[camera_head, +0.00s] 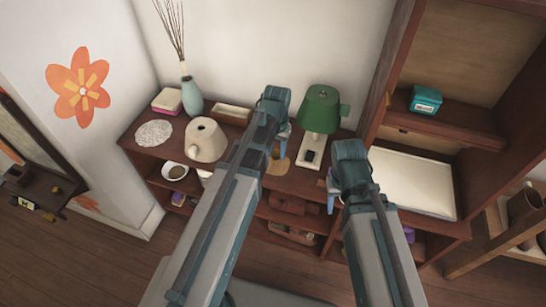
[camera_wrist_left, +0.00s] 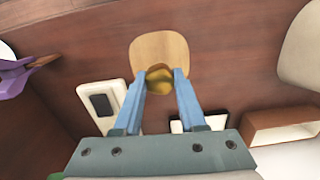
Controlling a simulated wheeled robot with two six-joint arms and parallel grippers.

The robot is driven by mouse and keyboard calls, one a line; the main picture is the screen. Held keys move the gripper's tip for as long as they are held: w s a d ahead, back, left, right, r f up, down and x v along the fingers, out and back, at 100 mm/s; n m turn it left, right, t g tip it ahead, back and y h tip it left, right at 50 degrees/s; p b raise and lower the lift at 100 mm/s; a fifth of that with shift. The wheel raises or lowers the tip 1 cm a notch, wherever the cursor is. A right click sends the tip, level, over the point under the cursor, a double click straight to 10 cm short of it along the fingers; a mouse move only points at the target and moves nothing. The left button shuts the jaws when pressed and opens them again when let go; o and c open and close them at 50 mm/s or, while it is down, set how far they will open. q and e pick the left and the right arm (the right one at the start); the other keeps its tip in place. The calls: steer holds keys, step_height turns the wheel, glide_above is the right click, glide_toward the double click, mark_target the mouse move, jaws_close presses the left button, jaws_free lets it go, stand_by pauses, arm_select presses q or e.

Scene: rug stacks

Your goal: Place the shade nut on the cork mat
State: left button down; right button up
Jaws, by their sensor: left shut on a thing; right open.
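The shade nut, a small brass-yellow piece (camera_wrist_left: 158,78), is between the blue fingertips of my left gripper (camera_wrist_left: 160,82). It overlaps the near edge of the cork mat (camera_wrist_left: 158,48) in the left wrist view; I cannot tell if it touches it. The cork mat (camera_head: 279,168) is a tan rounded patch on the dark wooden shelf top. My left gripper (camera_head: 281,148) is over it in the head view, shut on the nut. My right gripper (camera_head: 331,190) is open, in front of the shelf, to the right of the mat.
A lamp with a green shade (camera_head: 320,110) stands behind and right of the mat. A white stand with a dark inset (camera_head: 310,155) is beside the mat. A cream shade (camera_head: 206,140), white doily (camera_head: 154,133) and blue vase (camera_head: 193,96) are left. A teal box (camera_head: 425,99) sits right.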

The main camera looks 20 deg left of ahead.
mark_target(276, 158)
arm_select(q)
steer(key=shift+f+b, duration=1.65)
steer(key=shift+f, duration=0.1)
steer(key=shift+f, duration=0.15)
steer(key=shift+c, duration=2.4)
jaws_free()
step_height(276, 158, up, 12)
steer(key=p, duration=1.2)
steer(key=shift+r, duration=0.25)
steer(key=s+d+m+y, duration=0.1)
steer(key=s+d+m, duration=0.1)
steer(key=s+d, duration=0.8)
steer(key=s, duration=0.4)
steer(key=shift+s+d+m, duration=0.2)
steer(key=shift+d+m, duration=0.05)
steer(key=shift+m, duration=0.15)
